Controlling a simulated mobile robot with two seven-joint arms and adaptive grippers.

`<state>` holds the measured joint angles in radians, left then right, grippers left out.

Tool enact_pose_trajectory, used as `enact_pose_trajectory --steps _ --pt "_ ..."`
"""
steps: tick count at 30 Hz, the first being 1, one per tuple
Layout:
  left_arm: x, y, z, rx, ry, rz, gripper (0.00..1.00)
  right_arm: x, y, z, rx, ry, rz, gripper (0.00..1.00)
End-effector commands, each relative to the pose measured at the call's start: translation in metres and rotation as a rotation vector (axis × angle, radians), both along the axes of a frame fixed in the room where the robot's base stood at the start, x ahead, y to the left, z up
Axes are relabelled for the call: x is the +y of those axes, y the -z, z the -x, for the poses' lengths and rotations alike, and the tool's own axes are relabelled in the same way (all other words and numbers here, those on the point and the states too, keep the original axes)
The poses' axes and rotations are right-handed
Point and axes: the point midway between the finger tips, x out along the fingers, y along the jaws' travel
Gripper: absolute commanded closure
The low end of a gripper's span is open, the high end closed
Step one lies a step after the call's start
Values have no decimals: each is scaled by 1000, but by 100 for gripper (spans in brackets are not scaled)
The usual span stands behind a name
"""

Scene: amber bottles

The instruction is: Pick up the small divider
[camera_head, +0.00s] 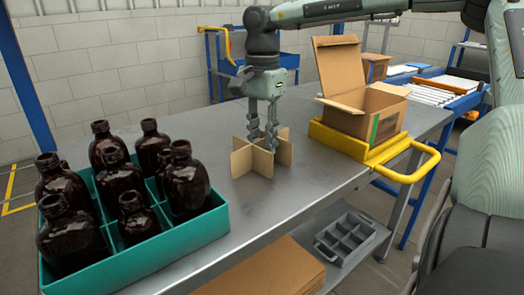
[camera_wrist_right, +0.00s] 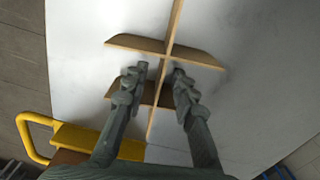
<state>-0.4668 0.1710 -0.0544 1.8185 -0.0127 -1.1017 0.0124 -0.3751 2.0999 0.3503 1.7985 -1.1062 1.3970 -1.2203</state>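The small divider (camera_head: 241,159) is a brown cardboard cross standing upright on the grey metal table. My right gripper (camera_head: 262,143) points down over the divider. In the wrist view my right gripper (camera_wrist_right: 160,72) is open, with one finger on each side of a panel. A gap shows between the left finger and the panel; I cannot tell whether the right finger touches it. My left gripper is not in view.
A teal crate (camera_head: 165,246) with several amber bottles stands at the left on the table (camera_head: 290,205). An open cardboard box (camera_head: 365,113) sits in a yellow holder (camera_head: 345,142) at the right. A grey compartment tray (camera_head: 345,240) lies on the lower shelf.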

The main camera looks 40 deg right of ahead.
Motion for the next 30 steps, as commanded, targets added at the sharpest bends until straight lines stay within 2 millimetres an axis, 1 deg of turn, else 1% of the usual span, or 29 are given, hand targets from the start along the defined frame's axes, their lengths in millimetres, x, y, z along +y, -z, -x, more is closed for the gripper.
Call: enact_pose_trajectory --steps 1,2,6,8,20,23,26,30 --pt "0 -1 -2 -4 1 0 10 0 0 0 0 0 0 73" --pt "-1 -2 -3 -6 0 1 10 0 0 0 0 0 0 76" --pt "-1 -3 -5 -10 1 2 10 0 0 0 0 0 0 93" --pt "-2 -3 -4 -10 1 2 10 0 0 0 0 0 0 100" --pt "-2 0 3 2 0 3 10 0 -3 0 -1 0 0 100" --pt "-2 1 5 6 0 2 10 0 -12 -1 -3 0 1 100" --pt "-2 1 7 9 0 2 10 0 -30 -1 -6 -1 1 100" --pt "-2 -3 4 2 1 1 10 0 -60 -1 -5 0 1 100"
